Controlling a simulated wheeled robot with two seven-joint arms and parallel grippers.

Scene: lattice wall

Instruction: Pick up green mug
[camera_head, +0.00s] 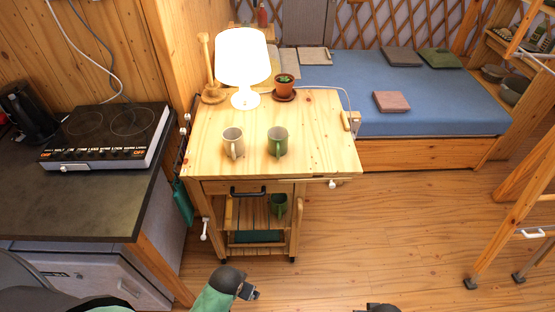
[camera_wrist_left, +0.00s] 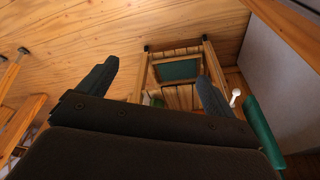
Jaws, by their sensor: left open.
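A grey-green mug (camera_head: 277,141) stands upright on the wooden cart's top (camera_head: 320,125), right of a cream mug (camera_head: 233,142). A deeper green mug (camera_head: 278,205) stands on the cart's shelf below the drawer, toward the right. My left gripper (camera_head: 249,292) is low in front of the cart, apart from all the mugs. In the left wrist view its two fingers (camera_wrist_left: 157,86) are spread with nothing between them, and the cart's lower frame shows beyond. A dark piece at the bottom edge of the head view looks like my right gripper (camera_head: 376,307); its fingers cannot be made out.
A drawer handle (camera_head: 248,191) juts out above the shelf. A counter with a hob (camera_head: 108,135) is left, a blue bed (camera_head: 350,90) behind.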

